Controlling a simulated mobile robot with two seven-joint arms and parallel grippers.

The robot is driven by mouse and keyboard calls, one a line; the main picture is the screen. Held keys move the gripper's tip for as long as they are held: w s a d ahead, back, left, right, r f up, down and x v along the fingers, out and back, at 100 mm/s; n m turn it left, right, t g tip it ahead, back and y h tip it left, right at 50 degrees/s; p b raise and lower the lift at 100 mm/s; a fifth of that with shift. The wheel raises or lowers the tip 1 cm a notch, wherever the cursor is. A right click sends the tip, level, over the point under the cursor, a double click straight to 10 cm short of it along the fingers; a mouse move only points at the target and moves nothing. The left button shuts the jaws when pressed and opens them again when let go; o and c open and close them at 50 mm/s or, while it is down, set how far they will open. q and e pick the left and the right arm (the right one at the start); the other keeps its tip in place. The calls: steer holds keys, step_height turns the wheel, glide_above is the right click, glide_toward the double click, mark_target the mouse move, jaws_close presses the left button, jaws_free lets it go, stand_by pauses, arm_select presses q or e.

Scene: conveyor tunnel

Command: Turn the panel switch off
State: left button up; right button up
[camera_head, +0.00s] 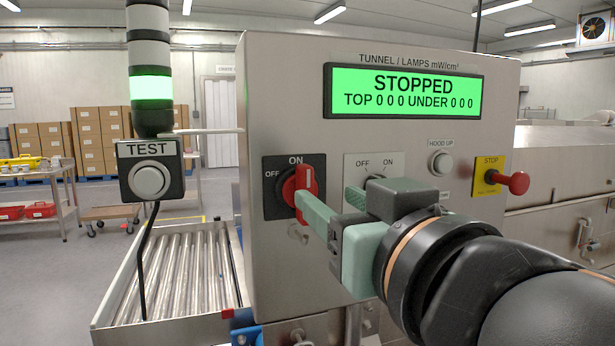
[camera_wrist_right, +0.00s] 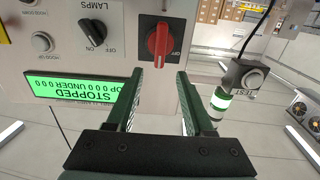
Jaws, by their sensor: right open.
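The red rotary panel switch (camera_head: 305,185) sits on a black plate at the left of the steel panel. Its handle stands upright, toward the ON mark, with OFF at its left. It also shows in the wrist view (camera_wrist_right: 158,42), which is upside down. My right gripper (camera_head: 323,197) is open in front of the panel. In the wrist view its fingertips (camera_wrist_right: 163,74) are apart, with the red handle lined up between and beyond them. One finger overlaps the handle's lower part in the head view; I cannot tell whether they touch. My left gripper is out of view.
A lamps switch (camera_head: 376,178) is beside the red switch, partly behind my gripper. A HOOD UP button (camera_head: 441,162) and a red stop button (camera_head: 518,183) are farther right. The green display (camera_head: 405,92) reads STOPPED. A TEST button box (camera_head: 149,181) hangs at left above rollers.

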mark_target(308, 182)
steer(key=p+x, duration=0.1)
steer(key=x, duration=0.7)
steer(key=shift+w+p, duration=0.15)
steer(key=shift+p, duration=0.25)
jaws_close()
